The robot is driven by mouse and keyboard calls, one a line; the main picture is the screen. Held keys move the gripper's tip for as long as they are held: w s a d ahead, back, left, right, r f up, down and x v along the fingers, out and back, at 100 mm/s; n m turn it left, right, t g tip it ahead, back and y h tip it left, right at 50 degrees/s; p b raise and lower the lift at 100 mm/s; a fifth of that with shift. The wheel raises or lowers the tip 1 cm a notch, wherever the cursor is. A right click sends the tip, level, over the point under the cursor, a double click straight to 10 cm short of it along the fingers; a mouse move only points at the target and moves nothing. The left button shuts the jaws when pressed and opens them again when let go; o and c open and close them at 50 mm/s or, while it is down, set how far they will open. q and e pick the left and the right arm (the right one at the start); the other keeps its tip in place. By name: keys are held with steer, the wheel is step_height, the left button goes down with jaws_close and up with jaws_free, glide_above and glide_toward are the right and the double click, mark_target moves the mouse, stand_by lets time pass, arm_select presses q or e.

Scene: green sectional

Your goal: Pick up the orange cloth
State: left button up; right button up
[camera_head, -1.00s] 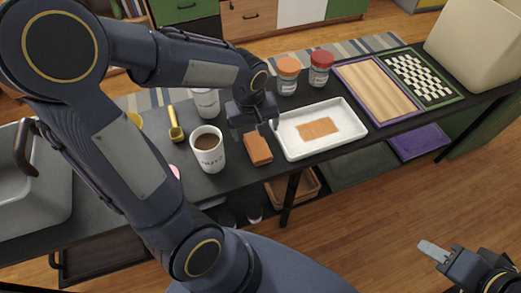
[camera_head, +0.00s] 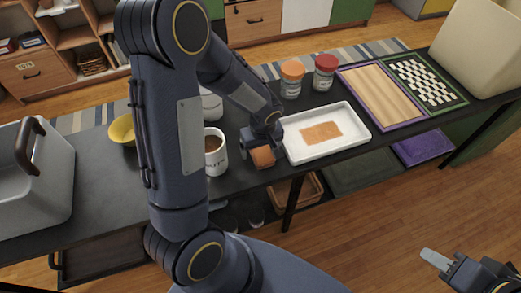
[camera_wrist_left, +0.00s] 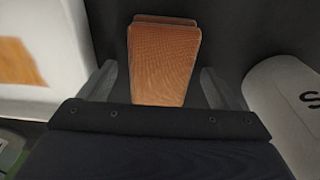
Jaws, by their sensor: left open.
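The orange cloth (camera_head: 263,157) is a small folded stack on the dark counter, between the white mug and the white tray. My left gripper (camera_head: 262,146) is right over it, and its arm hides part of the counter. In the left wrist view the cloth (camera_wrist_left: 163,62) lies between the two open fingers (camera_wrist_left: 160,88), with a gap on each side. My right gripper (camera_head: 436,260) is at the lower right of the head view, away from the counter. Only its tip shows, and I cannot tell whether it is open.
The white tray (camera_head: 357,138) with an orange patch stands just right of the cloth. The mug (camera_head: 216,158) stands close on the left. Two jars (camera_head: 291,80) (camera_head: 325,73) stand behind. A yellow bowl (camera_head: 122,130) and grey bin (camera_head: 30,185) are at left.

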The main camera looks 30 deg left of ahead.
mark_target(262, 148)
arm_select(q)
steer(key=c, duration=1.1)
steer(key=shift+o, duration=0.2)
steer(key=shift+r, duration=0.1)
steer(key=shift+r, duration=0.5)
steer(key=r, duration=0.2)
steer(key=shift+d+r, duration=0.25)
steer(key=shift+r, duration=0.15)
steer(key=s+d+r, duration=0.6)
steer(key=d+r, duration=0.3)
steer(key=d, duration=0.3)
